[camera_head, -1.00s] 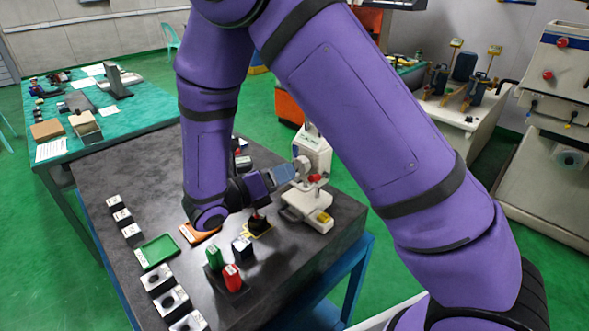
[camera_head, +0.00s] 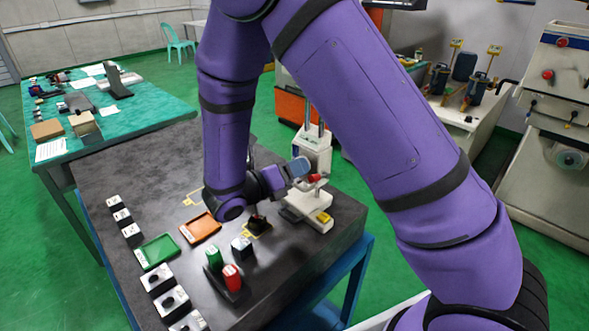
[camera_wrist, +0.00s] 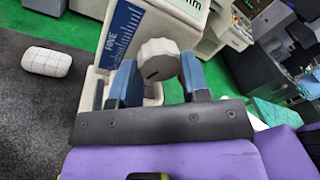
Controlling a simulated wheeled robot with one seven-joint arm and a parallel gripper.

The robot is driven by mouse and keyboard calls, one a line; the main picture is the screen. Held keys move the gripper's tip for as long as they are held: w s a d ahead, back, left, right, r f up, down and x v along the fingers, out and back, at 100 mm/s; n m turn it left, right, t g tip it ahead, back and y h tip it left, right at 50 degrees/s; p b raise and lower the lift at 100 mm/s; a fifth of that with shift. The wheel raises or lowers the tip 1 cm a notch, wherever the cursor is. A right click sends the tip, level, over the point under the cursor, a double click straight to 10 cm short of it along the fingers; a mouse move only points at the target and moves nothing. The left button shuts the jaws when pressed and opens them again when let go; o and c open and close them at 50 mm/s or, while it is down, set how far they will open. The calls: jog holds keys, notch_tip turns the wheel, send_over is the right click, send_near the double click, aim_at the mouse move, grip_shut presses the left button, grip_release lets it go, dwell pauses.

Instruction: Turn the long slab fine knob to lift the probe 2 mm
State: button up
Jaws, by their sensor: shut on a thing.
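The white measuring stand (camera_head: 312,152) is at the right of the dark table, with twin upright posts and a pale base (camera_head: 310,207). In the wrist view its front (camera_wrist: 122,30) has a blue printed scale, and part of a display shows at the top. The fine knob (camera_wrist: 157,50) is pale grey with a scalloped rim and a darker slab-like grip. My gripper (camera_wrist: 158,72) has its blue fingers on either side of the knob and is shut on it. In the head view my gripper (camera_head: 297,168) is at the stand's left side. The probe cannot be made out.
Left of the stand are a black block (camera_head: 257,222), a black-and-white block (camera_head: 241,247), green and red cylinders (camera_head: 232,277), an orange tray (camera_head: 200,228) and a green tray (camera_head: 157,251). A white rounded piece (camera_wrist: 47,62) lies left in the wrist view.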

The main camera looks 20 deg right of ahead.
jog(key=shift+m, duration=0.8)
jog(key=o, duration=0.6)
jog(key=shift+o, duration=0.2)
jog(key=v, duration=1)
jog(key=shift+a, duration=0.4)
jog(key=shift+s+r, duration=0.1)
jog(key=shift+r, duration=0.05)
